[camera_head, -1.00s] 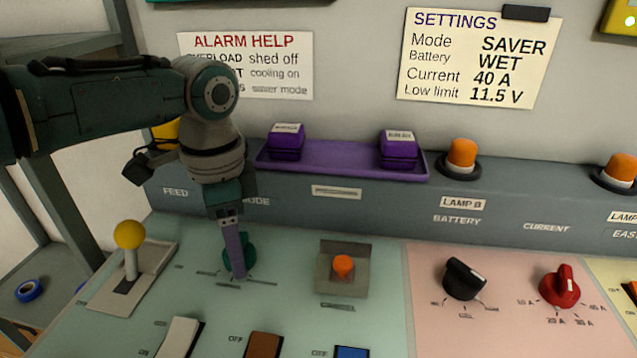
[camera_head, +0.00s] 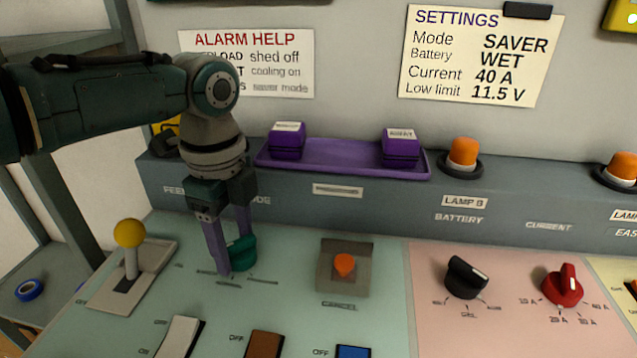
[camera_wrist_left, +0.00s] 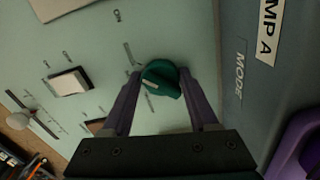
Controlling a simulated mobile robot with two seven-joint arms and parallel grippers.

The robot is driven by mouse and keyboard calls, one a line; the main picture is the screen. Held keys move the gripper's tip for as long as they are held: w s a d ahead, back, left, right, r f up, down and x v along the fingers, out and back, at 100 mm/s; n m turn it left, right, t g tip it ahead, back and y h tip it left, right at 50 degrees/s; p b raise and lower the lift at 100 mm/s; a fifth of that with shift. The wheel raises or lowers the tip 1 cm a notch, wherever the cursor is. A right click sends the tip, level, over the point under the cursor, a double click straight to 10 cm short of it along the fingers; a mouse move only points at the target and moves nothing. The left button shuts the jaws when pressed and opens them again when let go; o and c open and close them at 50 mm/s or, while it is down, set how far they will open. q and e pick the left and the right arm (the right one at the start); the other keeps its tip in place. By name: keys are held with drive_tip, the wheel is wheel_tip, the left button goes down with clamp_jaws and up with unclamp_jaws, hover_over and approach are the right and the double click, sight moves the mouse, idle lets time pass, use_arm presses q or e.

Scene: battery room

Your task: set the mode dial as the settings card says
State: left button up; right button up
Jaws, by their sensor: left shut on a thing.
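The green mode dial (camera_head: 243,252) sits on the pale green panel under the MODE label; its position marks are too blurred to read. My left gripper (camera_head: 231,262) points down and is shut on the dial, a finger on each side. In the left wrist view the dial (camera_wrist_left: 161,78) shows between the two purple fingers, with a white pointer line on it. The settings card (camera_head: 478,58) on the wall reads Mode SAVER, Battery WET, Current 40 A, Low limit 11.5 V. My right gripper is not in view.
A yellow-knobbed lever (camera_head: 130,235) stands left of the dial, and an orange button (camera_head: 344,264) in a grey housing is to its right. Rocker switches line the front. A purple tray (camera_head: 342,158) lies on the ledge behind. Black (camera_head: 466,278) and red (camera_head: 563,284) dials are further right.

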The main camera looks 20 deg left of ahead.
sight(235, 241)
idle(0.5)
use_arm(q)
drive_tip(key=o, duration=1.3)
drive_tip(key=shift+w, duration=0.1)
drive_tip(key=shift+r, duration=0.15)
drive_tip(key=shift+r, duration=0.35)
wheel_tip(235, 241, up, 9)
drive_tip(key=shift+p, duration=0.95)
